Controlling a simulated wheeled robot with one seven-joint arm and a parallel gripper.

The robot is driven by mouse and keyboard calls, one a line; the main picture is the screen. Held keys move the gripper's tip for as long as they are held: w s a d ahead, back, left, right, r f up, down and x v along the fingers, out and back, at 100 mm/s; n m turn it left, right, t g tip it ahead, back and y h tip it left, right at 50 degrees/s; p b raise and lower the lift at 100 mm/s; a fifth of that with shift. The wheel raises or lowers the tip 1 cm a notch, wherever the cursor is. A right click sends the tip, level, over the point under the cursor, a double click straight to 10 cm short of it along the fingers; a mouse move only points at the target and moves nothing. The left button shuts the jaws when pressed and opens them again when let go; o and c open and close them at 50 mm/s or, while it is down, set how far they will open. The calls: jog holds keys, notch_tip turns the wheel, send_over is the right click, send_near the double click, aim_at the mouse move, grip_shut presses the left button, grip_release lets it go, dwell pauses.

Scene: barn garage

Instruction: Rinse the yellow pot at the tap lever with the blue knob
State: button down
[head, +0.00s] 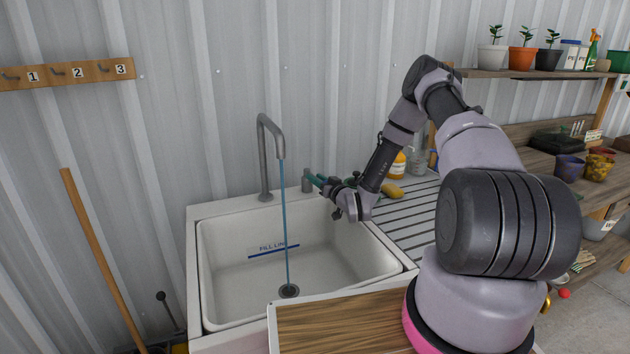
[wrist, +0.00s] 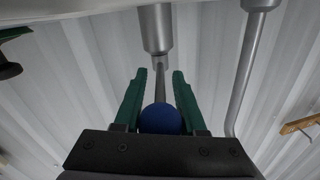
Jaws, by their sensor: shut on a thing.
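My gripper (head: 316,181) reaches behind the sink's right rear corner, at the tap lever. In the wrist view its green fingers (wrist: 163,76) are shut on the blue knob (wrist: 160,119), one on each side. The knob sits on the end of a thin grey lever that comes out of a grey post (wrist: 155,29). The knob is hidden in the head view. A blue stream of water (head: 284,220) runs from the grey spout (head: 270,122) down to the drain. The yellow pot (head: 599,168), with dark patches, stands on the wooden bench at the far right.
The white sink (head: 215,285) has a fill line mark and holds no object. A ribbed draining board (head: 412,215) lies to its right, with bottles and a yellow sponge behind. A dark blue pot (head: 569,167) is beside the yellow pot. A wooden board (head: 340,325) is in front.

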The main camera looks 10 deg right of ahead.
jog(key=c, duration=0.6)
grip_release()
jog(key=shift+o, duration=0.2)
jog(key=v, duration=1.1)
jog(key=shift+w+d, duration=0.1)
